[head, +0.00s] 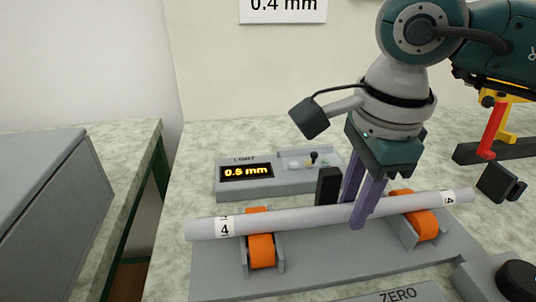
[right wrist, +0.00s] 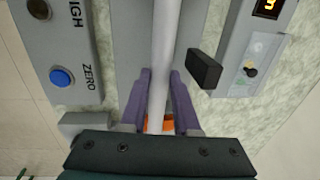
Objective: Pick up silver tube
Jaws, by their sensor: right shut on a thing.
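The silver tube (head: 300,217) is a long pale grey rod with white labels marked 4 near its ends. It lies across two orange rollers (head: 261,251) on a grey stand; I cannot tell if it touches them or is slightly above. My right gripper (head: 358,208) points down from above, with its purple fingers shut on the tube right of its middle. In the right wrist view the tube (right wrist: 166,45) runs between the two fingers (right wrist: 160,88). My left gripper is not in view.
A grey gauge box (head: 235,190) with a 0.5 mm display stands behind the tube. A black block (head: 328,186) rises just behind it. A panel marked ZERO (head: 398,294) is in front. A red and yellow fixture (head: 494,130) stands at right. A gap separates the left grey box (head: 45,200).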

